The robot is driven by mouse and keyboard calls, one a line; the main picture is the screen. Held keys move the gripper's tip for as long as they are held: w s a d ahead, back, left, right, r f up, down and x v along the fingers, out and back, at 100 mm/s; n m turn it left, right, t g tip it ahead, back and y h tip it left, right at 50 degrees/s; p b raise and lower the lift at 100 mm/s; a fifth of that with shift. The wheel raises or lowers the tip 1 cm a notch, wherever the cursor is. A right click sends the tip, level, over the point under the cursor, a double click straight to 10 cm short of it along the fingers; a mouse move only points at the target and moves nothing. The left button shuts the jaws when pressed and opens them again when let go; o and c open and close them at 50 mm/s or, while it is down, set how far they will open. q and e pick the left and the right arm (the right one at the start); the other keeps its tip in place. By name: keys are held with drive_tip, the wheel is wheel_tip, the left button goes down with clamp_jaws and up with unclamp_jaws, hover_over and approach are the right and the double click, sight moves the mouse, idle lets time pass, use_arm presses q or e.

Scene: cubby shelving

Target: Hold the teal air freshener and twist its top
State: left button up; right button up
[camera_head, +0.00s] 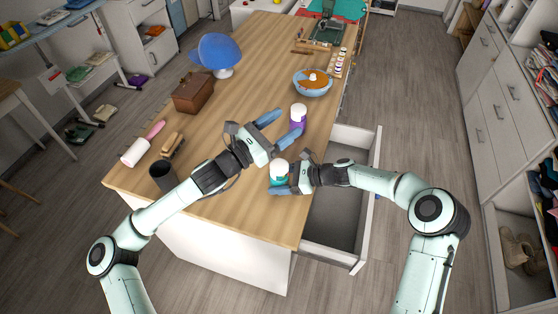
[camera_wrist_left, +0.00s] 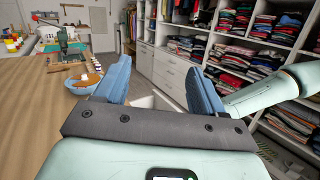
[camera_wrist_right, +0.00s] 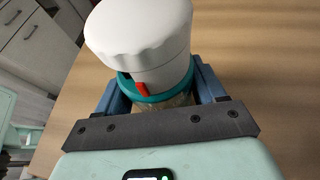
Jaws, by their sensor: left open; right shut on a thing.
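The teal air freshener (camera_head: 280,171) has a white scalloped top (camera_wrist_right: 140,35) and a teal collar with a small red tab. It stands upright at the table's right edge. My right gripper (camera_head: 281,188) is shut on its body below the top; it also shows in the right wrist view (camera_wrist_right: 165,98). My left gripper (camera_head: 278,131) is open and empty, above the table and a little beyond the freshener. Its two blue fingers show apart in the left wrist view (camera_wrist_left: 158,85). The lower body of the freshener is partly hidden by the right gripper.
A purple container with a white lid (camera_head: 298,117) stands close to my left fingers. An open drawer (camera_head: 340,200) juts out under my right arm. A blue bowl (camera_head: 312,85), brown box (camera_head: 193,93), dark cup (camera_head: 163,175) and brush (camera_head: 172,145) stand on the wooden table (camera_head: 240,215).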

use_arm(q)
drive_tip(key=w+a+f+m+g+y, duration=0.2)
drive_tip(key=w+a+f+m+y, duration=0.1)
drive_tip(key=w+m, duration=0.4)
drive_tip(key=w+a+f+m+g+y, duration=0.25)
drive_tip(key=w+m, duration=0.35)
drive_tip(key=m, duration=0.3)
drive_tip(key=a+r+m+y, duration=0.1)
drive_tip(key=a+r+y, duration=0.25)
drive_tip(key=a, duration=0.45)
drive_tip(key=s+a+r+m+y, duration=0.1)
drive_tip(key=a+r+y, duration=0.25)
drive_tip(key=a, duration=0.35)
drive_tip(key=a+r+m+y, duration=0.1)
drive_tip(key=a+r+y, duration=0.25)
drive_tip(key=a, duration=0.45)
drive_tip(key=m+g, duration=0.5)
drive_tip(key=g, duration=0.3)
hover_over(279, 165)
wheel_tip(279, 165, down, 8)
wheel_tip(279, 165, down, 11)
drive_tip(key=shift+w+f, duration=0.1)
